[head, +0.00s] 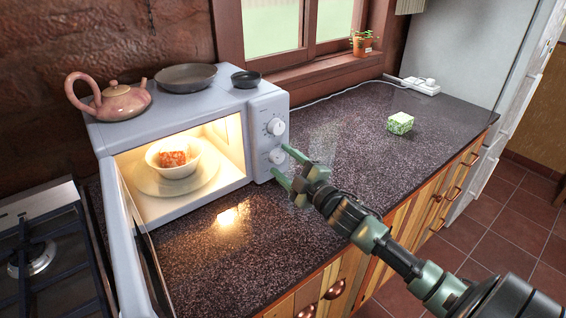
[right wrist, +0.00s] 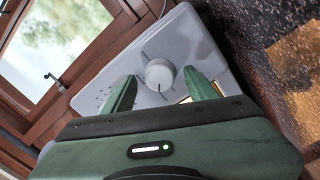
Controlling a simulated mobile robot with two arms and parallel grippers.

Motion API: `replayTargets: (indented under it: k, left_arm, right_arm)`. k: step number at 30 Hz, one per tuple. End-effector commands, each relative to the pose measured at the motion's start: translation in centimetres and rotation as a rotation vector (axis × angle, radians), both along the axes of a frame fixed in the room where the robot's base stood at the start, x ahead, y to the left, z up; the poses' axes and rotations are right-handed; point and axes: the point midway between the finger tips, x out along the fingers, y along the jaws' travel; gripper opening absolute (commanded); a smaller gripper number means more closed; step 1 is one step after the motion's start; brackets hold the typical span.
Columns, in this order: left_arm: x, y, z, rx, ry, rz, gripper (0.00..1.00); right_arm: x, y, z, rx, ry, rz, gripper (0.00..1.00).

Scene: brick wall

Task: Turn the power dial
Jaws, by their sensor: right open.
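The white microwave (head: 180,120) stands on the dark counter with its door open. Its control panel carries an upper dial (head: 275,127) and a lower dial (head: 277,156), both white. My right gripper (head: 283,163) is open in front of the panel, its fingertips near the lower dial. In the right wrist view, one white dial (right wrist: 160,75) lies between the two green fingers of the right gripper (right wrist: 160,83). I see a gap on both sides; contact does not show. Labels are too small to read. My left gripper is not in view.
A bowl (head: 172,160) with food sits on the lit turntable inside. A pink teapot (head: 117,101), a dark pan (head: 186,76) and a small dark dish (head: 246,79) stand on top. A gas hob (head: 45,250) is at left.

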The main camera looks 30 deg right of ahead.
Motion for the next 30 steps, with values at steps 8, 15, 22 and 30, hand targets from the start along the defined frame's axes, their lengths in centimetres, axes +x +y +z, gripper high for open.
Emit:
replayTargets:
  k: [8, 15, 22, 30]
  left_arm:
    - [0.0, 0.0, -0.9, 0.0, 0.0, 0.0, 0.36]
    - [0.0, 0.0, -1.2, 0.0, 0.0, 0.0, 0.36]
    - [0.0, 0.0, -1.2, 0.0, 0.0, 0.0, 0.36]
    - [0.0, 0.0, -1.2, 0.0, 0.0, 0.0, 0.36]
  right_arm:
    - [-4.3, -0.2, -0.5, 0.0, 0.004, 0.001, 0.58]
    - [-6.9, -0.4, -0.5, 0.0, 0.003, 0.001, 0.58]
    - [-7.3, -0.4, -0.4, 0.0, 0.0, 0.001, 0.58]
    - [-7.3, -0.4, -0.4, 0.0, 0.0, 0.001, 0.58]
